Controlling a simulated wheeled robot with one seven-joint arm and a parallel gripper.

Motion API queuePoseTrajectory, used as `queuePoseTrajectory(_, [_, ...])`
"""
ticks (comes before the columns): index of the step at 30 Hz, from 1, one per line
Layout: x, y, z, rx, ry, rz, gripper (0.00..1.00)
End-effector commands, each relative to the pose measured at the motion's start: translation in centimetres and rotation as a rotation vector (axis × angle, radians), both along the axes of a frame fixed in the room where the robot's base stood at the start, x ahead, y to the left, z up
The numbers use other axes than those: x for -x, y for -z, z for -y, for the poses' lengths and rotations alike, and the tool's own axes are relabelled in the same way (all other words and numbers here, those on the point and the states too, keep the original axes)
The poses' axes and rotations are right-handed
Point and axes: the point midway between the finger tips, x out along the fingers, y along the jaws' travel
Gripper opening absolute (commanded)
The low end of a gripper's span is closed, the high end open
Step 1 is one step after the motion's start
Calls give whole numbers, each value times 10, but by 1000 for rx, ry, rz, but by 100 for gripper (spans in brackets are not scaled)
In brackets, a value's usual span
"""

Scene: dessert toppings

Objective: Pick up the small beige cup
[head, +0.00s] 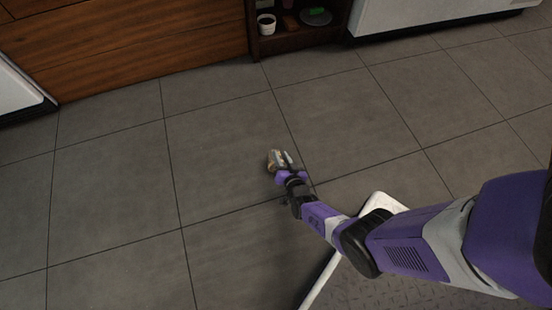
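A small pale cup (266,26) with a dark inside stands upright at the left end of the open shelf, at the top of the head view. It looks off-white to beige. My gripper (276,159) is at the end of my purple arm, over the grey floor tiles, well in front of the shelf and apart from the cup. Its tip shows small beige-brown and whitish parts. It is too small to tell whether the fingers are open or shut, or whether they hold anything.
The dark open shelf (262,49) also holds a brown item (290,22) and a round grey plate (328,19) with a green thing (317,11) on it. Wooden drawer fronts (130,45) stand left, a white appliance (420,15) right. The tiled floor (215,130) between is clear.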

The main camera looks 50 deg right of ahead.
Motion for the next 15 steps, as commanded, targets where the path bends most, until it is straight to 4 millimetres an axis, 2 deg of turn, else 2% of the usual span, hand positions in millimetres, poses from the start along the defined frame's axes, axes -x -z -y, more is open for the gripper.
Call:
queuePoseTrajectory(1, [3,5,-2,-6,-3,-12,0])
queuePoseTrajectory(9, [5,7,-3,-9,-4,-18,0])
queuePoseTrajectory(15, [6,2,-3,-8,-6,-20,0])
